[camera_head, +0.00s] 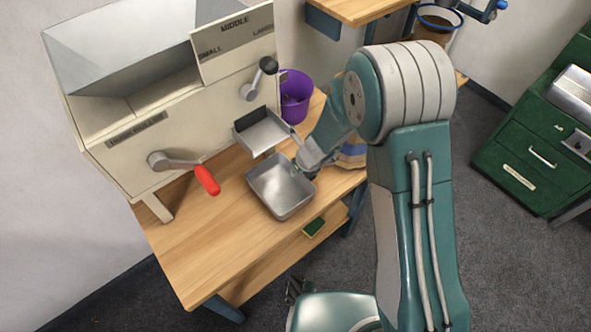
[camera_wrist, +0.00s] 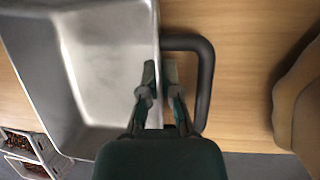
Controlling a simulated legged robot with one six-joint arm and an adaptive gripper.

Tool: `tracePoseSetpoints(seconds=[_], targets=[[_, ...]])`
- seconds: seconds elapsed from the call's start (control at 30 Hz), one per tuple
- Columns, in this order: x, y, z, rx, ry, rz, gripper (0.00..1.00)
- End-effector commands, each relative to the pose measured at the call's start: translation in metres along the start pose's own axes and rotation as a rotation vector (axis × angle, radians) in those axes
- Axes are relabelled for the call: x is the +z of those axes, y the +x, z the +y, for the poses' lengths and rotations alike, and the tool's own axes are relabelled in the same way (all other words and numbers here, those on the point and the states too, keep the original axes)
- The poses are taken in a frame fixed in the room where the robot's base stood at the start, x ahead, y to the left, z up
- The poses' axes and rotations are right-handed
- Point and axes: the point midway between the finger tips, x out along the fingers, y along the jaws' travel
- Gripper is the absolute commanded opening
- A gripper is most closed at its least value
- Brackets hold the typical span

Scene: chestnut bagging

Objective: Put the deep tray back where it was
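The deep tray (camera_head: 283,188) is a bare grey metal pan with an empty inside. It is at the front part of the wooden bench, below the machine's metal chute (camera_head: 263,133). Whether its base touches the bench top is hard to tell. In the wrist view the tray (camera_wrist: 105,60) fills the left side, with a dark looped handle (camera_wrist: 205,80) on its right wall. My gripper (camera_wrist: 159,75) has one finger inside the tray and one outside, closed close about the wall's rim, within the handle loop. In the head view my gripper (camera_head: 299,166) is at the tray's right side.
The sorting machine (camera_head: 185,100) has a red-handled lever (camera_head: 206,179) left of the tray. A purple bucket (camera_head: 296,97) stands behind, and a brown sack (camera_head: 352,155) is right of my gripper. The bench's front left is clear. A green cabinet (camera_head: 535,150) stands far right.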

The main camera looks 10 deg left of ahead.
Motion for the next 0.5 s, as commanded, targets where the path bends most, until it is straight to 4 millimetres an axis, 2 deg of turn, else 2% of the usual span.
tracePoseSetpoints(seconds=[0.3,0.33,0.4,0.5], targets=[[-0.0005,0.0018,-0.0005,0.000,0.000,-0.001,0.00],[-0.0004,0.0015,-0.0005,-0.001,-0.001,-0.001,0.17],[-0.0004,0.0014,-0.0005,-0.001,-0.001,-0.001,0.43],[-0.0004,0.0013,-0.0004,-0.001,-0.001,-0.001,0.43]])
